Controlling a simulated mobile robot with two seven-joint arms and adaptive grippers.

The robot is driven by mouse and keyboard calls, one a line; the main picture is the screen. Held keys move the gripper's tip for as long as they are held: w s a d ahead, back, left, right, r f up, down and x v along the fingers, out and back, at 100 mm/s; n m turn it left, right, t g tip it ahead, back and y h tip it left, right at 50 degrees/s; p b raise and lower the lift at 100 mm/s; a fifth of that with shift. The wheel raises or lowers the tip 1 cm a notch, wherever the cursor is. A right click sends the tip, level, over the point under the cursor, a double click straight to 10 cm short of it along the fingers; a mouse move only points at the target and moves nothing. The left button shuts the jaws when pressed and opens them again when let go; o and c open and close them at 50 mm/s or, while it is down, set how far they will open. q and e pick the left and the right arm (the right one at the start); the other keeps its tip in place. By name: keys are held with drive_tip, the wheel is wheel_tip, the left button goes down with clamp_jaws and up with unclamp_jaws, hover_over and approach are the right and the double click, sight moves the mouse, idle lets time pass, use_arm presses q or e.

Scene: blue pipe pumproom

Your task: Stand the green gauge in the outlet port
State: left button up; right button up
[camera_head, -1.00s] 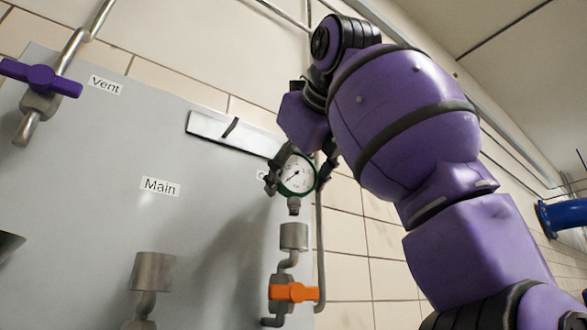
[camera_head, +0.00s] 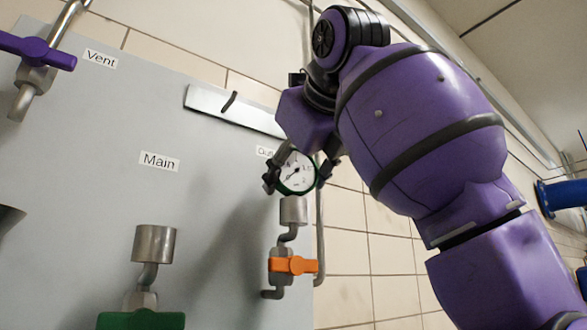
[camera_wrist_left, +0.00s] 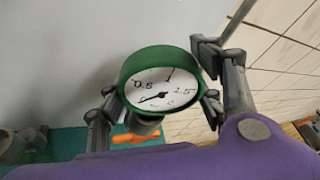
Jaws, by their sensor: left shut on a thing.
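The green gauge (camera_head: 296,170) has a green rim and a white dial. My left gripper (camera_head: 301,174) is shut on it, one finger on each side of the rim. The outlet port (camera_head: 293,211) is an open metal cup directly below, above an orange valve handle (camera_head: 293,265). The gauge is about upright and its rim is right above the cup. Its lower stem no longer shows in the head view and appears to be inside the cup; how deep is hidden. The left wrist view shows the gauge (camera_wrist_left: 160,85) between the fingers. My right gripper is not in view.
The grey panel (camera_head: 90,190) carries the Main port (camera_head: 154,244) with a green handle (camera_head: 142,320) below, and a purple Vent handle (camera_head: 38,50). A thin vertical pipe (camera_head: 320,235) runs close to the right of the outlet.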

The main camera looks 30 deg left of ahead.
use_arm(q)
drive_tip(key=o, duration=1.5)
drive_tip(key=shift+s, duration=0.1)
drive_tip(key=v, duration=1.2)
